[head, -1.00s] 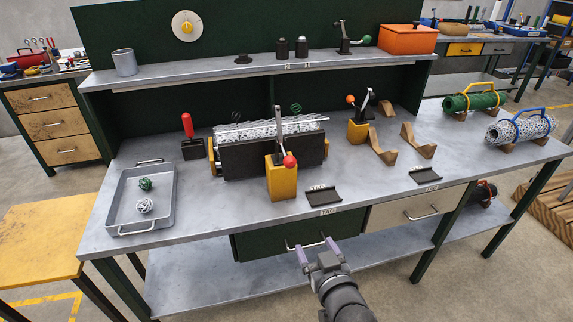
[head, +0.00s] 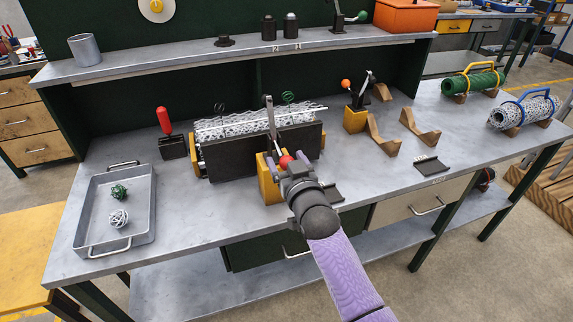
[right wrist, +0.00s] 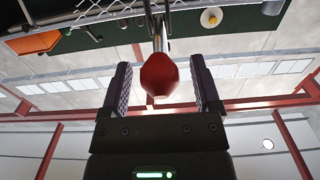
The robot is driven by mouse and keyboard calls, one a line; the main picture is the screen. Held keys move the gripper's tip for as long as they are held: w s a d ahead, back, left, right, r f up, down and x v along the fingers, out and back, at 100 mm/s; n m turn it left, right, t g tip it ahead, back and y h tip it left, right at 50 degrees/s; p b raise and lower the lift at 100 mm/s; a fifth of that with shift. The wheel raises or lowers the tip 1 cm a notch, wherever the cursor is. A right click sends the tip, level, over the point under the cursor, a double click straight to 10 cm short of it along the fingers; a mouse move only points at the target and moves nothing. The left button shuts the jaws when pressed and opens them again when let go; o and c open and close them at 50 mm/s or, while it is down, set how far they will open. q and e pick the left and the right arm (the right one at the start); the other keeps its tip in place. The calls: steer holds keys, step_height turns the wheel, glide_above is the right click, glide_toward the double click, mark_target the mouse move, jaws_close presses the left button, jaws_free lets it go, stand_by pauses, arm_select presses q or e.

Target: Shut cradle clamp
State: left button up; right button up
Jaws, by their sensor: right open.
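The lever's red knob (head: 285,161) shows beside my right gripper (head: 287,170). In the right wrist view the red knob (right wrist: 160,76) sits between the two open fingers of that gripper (right wrist: 160,90), with a gap on each side. A second yellow block (head: 355,120) with an orange-knobbed lever stands further right. My left gripper is not in view.
A grey tray (head: 92,238) with a green and a white wire ball lies at left. A red-handled tool (head: 165,122) stands left of the cradle. Wooden saddles (head: 384,138) and a dark holder (head: 432,164) sit at right. A shelf (head: 190,66) runs along the back.

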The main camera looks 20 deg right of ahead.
steer(key=shift+w, duration=0.15)
jaws_close()
stand_by(0.4)
